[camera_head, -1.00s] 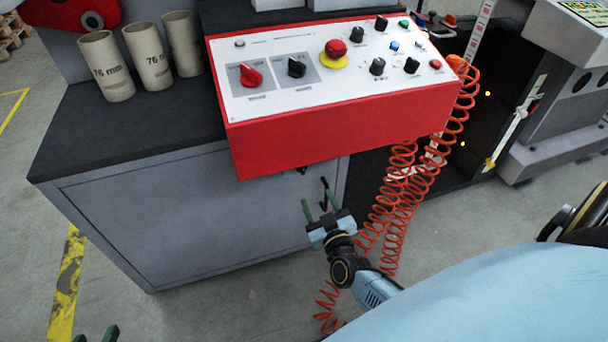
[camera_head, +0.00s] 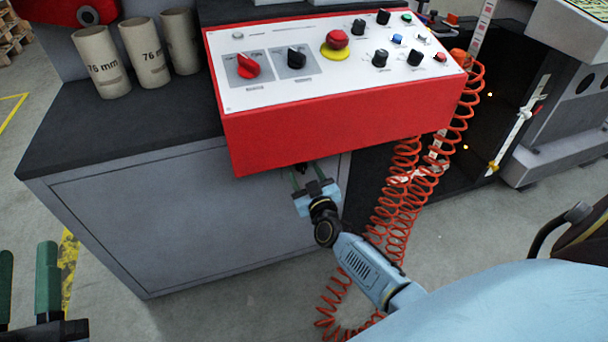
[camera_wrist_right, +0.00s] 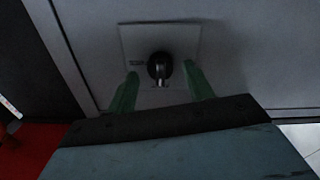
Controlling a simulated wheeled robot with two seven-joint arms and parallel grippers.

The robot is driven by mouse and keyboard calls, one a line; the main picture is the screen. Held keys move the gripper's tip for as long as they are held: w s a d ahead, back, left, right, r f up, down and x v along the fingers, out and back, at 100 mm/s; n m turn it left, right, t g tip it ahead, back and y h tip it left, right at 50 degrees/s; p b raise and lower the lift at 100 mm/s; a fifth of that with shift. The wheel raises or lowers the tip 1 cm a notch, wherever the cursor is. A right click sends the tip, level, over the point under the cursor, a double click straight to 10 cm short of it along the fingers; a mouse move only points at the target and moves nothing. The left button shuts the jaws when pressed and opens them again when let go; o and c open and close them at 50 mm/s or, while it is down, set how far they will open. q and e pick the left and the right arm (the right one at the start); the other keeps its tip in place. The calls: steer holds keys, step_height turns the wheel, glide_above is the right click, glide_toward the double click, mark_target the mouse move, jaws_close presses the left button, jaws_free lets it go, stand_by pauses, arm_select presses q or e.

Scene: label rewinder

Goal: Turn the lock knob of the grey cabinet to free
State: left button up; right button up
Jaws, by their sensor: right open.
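The grey cabinet (camera_head: 180,220) stands under the red control box, its door facing me. Its lock knob (camera_wrist_right: 160,68) is a dark round piece with a lighter metal bar on a square plate (camera_wrist_right: 185,40), seen in the right wrist view. My right gripper (camera_head: 307,178) is at the cabinet door just below the box. In the right wrist view its green fingers (camera_wrist_right: 160,88) are open, one on each side of the knob, with gaps to it. In the head view the knob is largely hidden. My left gripper (camera_head: 27,280) is at the lower left, open and empty.
The red control box (camera_head: 330,130) overhangs the cabinet door close above my right gripper. Orange coiled cables (camera_head: 400,200) hang just right of my right arm. Cardboard cores (camera_head: 145,52) stand on the cabinet top.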

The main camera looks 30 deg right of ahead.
arm_select(q)
steer(key=shift+s+r+t, duration=0.25)
steer(key=shift+r+t, duration=0.1)
steer(key=shift+r, duration=0.15)
steer(key=shift+s+r+t, duration=0.25)
steer(key=shift+r+t, duration=0.1)
steer(key=shift+r, duration=0.1)
arm_select(e)
steer(key=shift+x, duration=0.8)
steer(key=c, duration=1)
